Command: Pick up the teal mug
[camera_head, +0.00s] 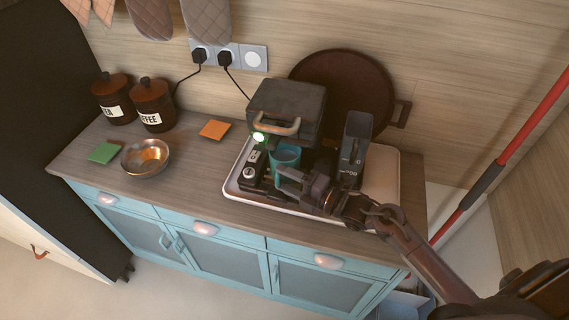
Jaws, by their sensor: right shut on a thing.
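The teal mug (286,157) stands upright at the coffee machine (287,108), under its dark upper body. My right gripper (283,179) reaches in from the right, at the mug's front. It is shut on the mug, though the finger contact is partly hidden by the gripper itself. The lower part of the mug is hidden behind the gripper. My left gripper is not in view.
A white tray (386,179) holds the machine and a dark upright container (355,138). A round brown pan (350,84) leans on the wall behind. A metal bowl (145,157), orange and green squares and two canisters stand left. The counter between is clear.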

